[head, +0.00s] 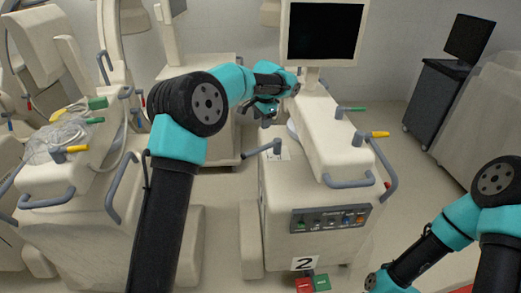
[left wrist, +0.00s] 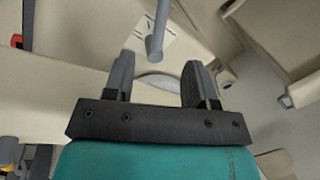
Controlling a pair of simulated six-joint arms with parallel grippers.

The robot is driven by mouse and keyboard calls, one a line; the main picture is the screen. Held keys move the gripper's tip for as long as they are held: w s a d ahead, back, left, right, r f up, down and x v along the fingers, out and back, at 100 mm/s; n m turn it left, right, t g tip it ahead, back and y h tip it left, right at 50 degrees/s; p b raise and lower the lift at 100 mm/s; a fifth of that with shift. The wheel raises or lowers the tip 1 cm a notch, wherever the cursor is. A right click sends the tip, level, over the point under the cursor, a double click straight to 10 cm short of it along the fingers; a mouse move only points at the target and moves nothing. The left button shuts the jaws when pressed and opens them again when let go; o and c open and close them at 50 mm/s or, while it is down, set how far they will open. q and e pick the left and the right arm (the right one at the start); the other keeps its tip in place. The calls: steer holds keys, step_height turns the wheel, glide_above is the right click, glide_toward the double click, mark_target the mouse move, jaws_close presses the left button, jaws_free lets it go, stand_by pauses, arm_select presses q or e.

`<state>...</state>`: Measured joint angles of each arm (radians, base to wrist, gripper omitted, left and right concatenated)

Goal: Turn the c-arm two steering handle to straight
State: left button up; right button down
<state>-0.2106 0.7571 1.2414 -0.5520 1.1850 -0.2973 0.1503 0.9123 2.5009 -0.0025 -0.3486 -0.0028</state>
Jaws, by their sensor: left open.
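C-arm two is the cream cart (head: 318,180) with the "2" label (head: 305,263) at its foot. Its steering handle (head: 262,150) looks like the grey lever on the left of the cart top, a thin bar pointing left and slightly toward me from a short upright post. In the left wrist view a grey bar, seemingly this handle (left wrist: 157,35), shows beyond the fingertips. My left gripper (head: 267,110) is open and empty, above and behind the handle in the picture, apart from it. Its two dark fingers (left wrist: 157,78) show in the wrist view. My right gripper is out of view.
A monitor (head: 324,32) stands on the cart's column. Grey curved rails (head: 348,182) and a yellow-tipped handle (head: 374,134) are on the right. A button panel (head: 330,220) faces me. Another cart (head: 80,165) with a plastic-covered top stands left. Floor shows at right.

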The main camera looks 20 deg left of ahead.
mark_target(256, 149)
arm_select(q)
steer(key=shift+w+a+r, duration=0.15)
steer(key=shift+a+r, duration=0.1)
steer(key=shift+r, duration=0.05)
steer(key=shift+f, duration=0.1)
steer(key=a+f, duration=0.1)
steer(key=f, duration=0.4)
steer(key=w+f, duration=0.1)
steer(key=f, duration=0.5)
steer(key=w+a+f, duration=0.1)
steer(key=f, duration=0.5)
steer(key=shift+w+a, duration=0.1)
steer(key=shift+a, duration=0.2)
jaws_close()
